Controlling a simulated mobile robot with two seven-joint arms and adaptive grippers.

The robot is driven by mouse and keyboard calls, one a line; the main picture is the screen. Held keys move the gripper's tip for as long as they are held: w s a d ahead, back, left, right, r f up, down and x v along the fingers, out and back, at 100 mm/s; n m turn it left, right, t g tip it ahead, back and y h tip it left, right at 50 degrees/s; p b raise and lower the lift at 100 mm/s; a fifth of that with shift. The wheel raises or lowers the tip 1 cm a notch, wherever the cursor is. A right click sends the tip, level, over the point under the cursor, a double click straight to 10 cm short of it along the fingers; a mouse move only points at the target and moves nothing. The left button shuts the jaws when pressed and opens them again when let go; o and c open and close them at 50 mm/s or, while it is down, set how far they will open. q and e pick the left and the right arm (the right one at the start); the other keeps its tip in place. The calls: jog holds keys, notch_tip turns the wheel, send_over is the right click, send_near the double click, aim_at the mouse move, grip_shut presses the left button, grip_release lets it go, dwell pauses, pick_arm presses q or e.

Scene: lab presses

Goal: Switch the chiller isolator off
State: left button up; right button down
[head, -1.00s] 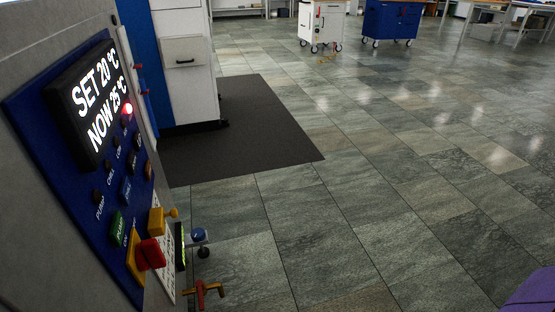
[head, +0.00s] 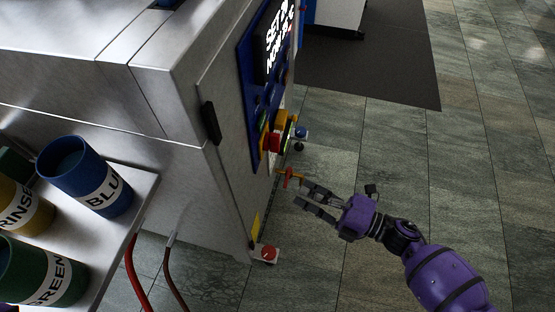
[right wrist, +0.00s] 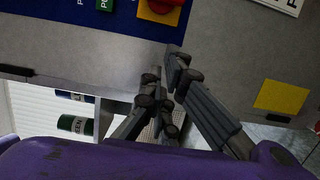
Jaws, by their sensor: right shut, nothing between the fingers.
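The red rotary handle (head: 271,142) I take as the chiller isolator sits low on the blue control panel, on a yellow plate. Seen steeply from the side, its setting cannot be told. In the right wrist view, the red handle (right wrist: 166,4) on its yellow plate (right wrist: 157,15) is cut by the top edge. My right gripper (head: 300,193) is shut and empty, in front of the cabinet, below and to the right of the handle and apart from it. In the right wrist view its fingers (right wrist: 167,66) point up towards the panel, below the plate. My left gripper is not in view.
A red-and-orange valve lever (head: 288,176) sticks out just beyond my right fingertips. A blue-capped fitting (head: 300,132) projects above it. A red button (head: 268,254) is low by the cabinet. A shelf with labelled cups (head: 92,180) stands at left. The floor at right is clear.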

aim_at(273, 143)
jog(key=w+a, duration=0.7)
jog(key=a, duration=0.1)
jog(key=shift+w, duration=0.4)
jog(key=shift+w+d, duration=0.15)
jog(key=shift+w, duration=0.3)
jog(key=shift+f+n+b, duration=0.25)
jog(key=shift+n+b, duration=0.05)
jog(key=shift+b, duration=0.4)
jog(key=shift+f, duration=0.1)
